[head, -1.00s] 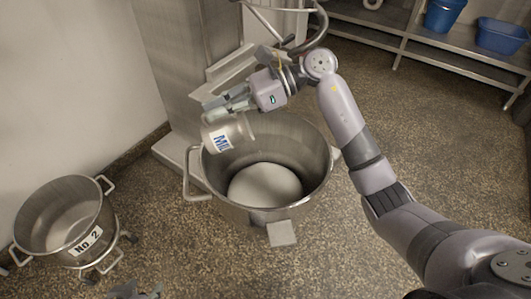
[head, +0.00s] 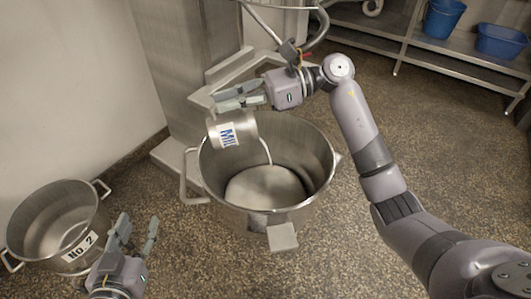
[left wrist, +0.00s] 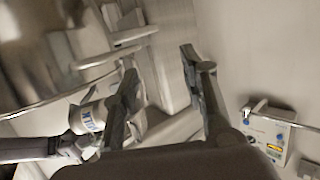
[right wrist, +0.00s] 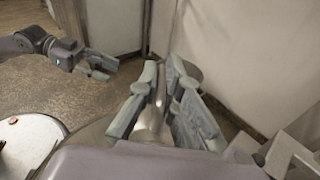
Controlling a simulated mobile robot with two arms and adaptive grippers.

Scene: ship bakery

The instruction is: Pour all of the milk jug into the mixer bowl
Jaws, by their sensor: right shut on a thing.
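The milk jug (head: 231,129), a metal jug with a "MIL..." label, is tilted over the mixer bowl (head: 325,163). A thin pale stream falls from its right side into the bowl, where white contents (head: 265,187) cover the bottom. My right gripper (head: 240,95) is shut on the jug above the bowl's rim; in the right wrist view the metal between its fingers (right wrist: 158,100) is partly hidden. My left gripper (head: 136,236) is open and empty, low at the left between the two bowls. The jug also shows in the left wrist view (left wrist: 90,118).
A second bowl labelled "No 2" (head: 30,220) stands on the floor at the left. The mixer column (head: 185,70) rises behind the mixer bowl. A metal shelf with blue tubs (head: 500,40) is at the back right. Speckled floor is clear at the right.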

